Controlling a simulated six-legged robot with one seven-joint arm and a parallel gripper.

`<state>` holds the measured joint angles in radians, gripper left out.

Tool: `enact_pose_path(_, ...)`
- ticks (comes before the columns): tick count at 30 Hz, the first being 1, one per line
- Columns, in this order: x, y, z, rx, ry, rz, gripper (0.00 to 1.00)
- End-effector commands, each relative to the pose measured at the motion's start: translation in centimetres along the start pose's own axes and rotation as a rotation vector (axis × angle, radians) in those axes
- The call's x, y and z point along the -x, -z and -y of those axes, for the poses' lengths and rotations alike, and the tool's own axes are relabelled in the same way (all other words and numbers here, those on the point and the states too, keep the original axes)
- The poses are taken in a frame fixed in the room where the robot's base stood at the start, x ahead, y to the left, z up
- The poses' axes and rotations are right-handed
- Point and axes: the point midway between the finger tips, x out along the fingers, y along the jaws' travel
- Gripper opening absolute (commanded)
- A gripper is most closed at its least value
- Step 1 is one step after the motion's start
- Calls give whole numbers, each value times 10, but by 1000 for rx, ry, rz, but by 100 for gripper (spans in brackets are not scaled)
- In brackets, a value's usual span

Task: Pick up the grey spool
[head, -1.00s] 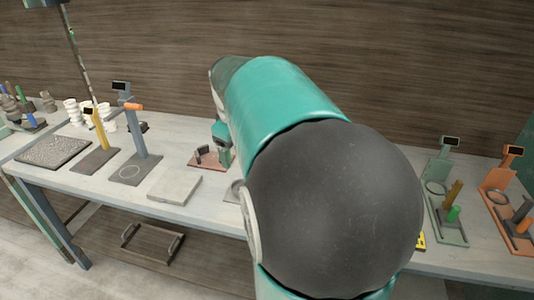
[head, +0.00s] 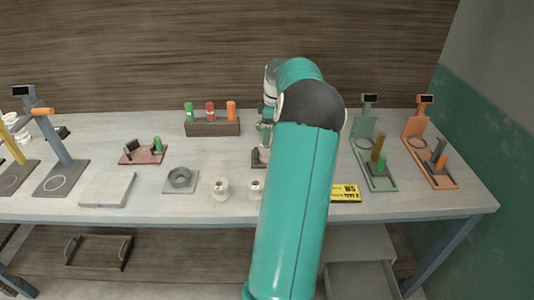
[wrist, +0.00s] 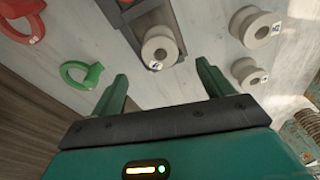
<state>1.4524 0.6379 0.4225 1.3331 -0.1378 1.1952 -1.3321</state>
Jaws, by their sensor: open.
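Three pale grey-beige spools show in the wrist view. One spool (wrist: 160,47) sits on a dark stand, ahead of and between my fingers. A second spool (wrist: 255,25) is at the upper right and a third spool (wrist: 248,73) at the right, both with small labels. The shades are too alike to tell which is the grey one. In the head view two cream spools (head: 220,189) (head: 255,189) stand near the table's front. My gripper (wrist: 162,71) is open and empty, apart from the spools. My arm hides part of the table in the head view.
A green ring piece (wrist: 82,74) and a red one (wrist: 22,20) lie left of my fingers. A wooden rack (head: 213,129) with coloured items stands at the back. A grey ring (head: 179,177), yellow sign (head: 346,192) and green stand (head: 372,160) are also on the table.

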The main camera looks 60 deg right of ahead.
Motion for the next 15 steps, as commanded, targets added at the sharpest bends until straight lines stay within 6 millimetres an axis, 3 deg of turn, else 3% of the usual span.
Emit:
enact_pose_path(3,-22,1,1,3,2,-1,80)
enact_pose_path(11,-40,1,1,1,0,-1,80)
enact_pose_path(15,-60,-2,1,2,2,0,80)
